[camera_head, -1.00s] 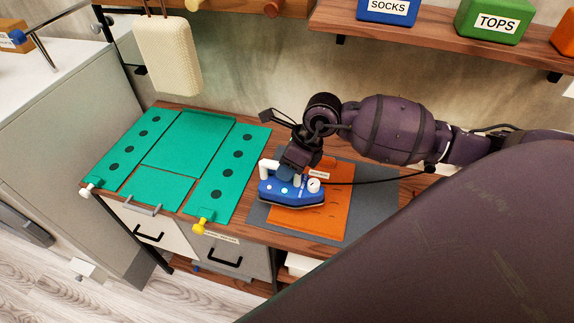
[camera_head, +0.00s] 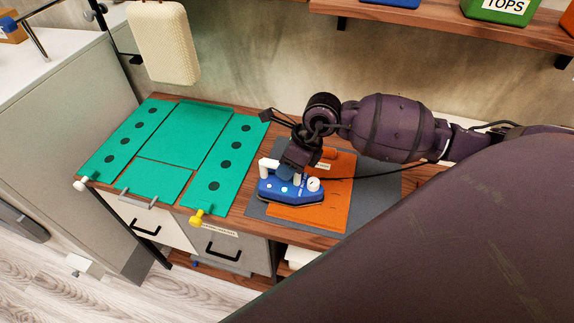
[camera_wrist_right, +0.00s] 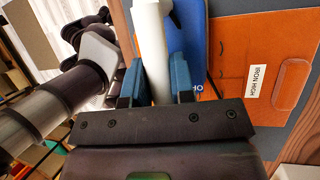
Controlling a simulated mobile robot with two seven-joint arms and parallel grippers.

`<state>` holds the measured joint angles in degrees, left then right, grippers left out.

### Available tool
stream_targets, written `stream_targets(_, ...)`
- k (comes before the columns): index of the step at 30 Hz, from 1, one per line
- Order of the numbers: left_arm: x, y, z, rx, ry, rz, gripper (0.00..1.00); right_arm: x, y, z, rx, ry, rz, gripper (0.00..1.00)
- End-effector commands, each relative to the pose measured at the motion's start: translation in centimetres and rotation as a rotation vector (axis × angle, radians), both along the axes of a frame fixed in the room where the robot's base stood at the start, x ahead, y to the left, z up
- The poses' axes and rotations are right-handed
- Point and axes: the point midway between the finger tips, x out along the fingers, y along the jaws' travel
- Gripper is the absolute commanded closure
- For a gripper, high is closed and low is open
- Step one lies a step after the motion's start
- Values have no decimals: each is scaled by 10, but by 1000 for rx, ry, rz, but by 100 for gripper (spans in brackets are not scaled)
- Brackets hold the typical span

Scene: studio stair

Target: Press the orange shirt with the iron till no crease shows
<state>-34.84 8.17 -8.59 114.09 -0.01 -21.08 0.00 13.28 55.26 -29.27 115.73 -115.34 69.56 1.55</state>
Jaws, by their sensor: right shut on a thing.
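The orange shirt (camera_head: 334,209) lies folded flat on a grey mat (camera_head: 377,192) on the wooden table. Its label reads "IRON HIGH" in the right wrist view (camera_wrist_right: 257,82). A few short dark marks show on its front part in the head view. The blue iron (camera_head: 290,191) rests over the shirt's left part and hides it there. My right gripper (camera_head: 292,168) is shut on the iron's white handle, which runs between the blue fingertips (camera_wrist_right: 158,78) in the right wrist view. A large dark arm part covers the lower right. My left gripper is not seen.
A green folding board (camera_head: 182,150) with black dots and a yellow knob (camera_head: 197,221) lies left of the mat. A cream block (camera_head: 163,42) hangs above it. Bins, one green "TOPS" bin (camera_head: 497,10), stand on the shelf. A dark cord runs right from the iron.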

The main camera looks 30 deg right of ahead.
Motion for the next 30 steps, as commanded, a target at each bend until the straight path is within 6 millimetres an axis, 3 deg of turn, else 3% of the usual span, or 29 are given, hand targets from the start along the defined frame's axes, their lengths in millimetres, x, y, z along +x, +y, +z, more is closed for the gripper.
stream_targets(21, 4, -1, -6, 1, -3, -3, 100, 0, 0, -9, 1, -3, 0, 100)
stream_targets(30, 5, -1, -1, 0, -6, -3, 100, -11, -10, -7, 0, -4, 0, 100)
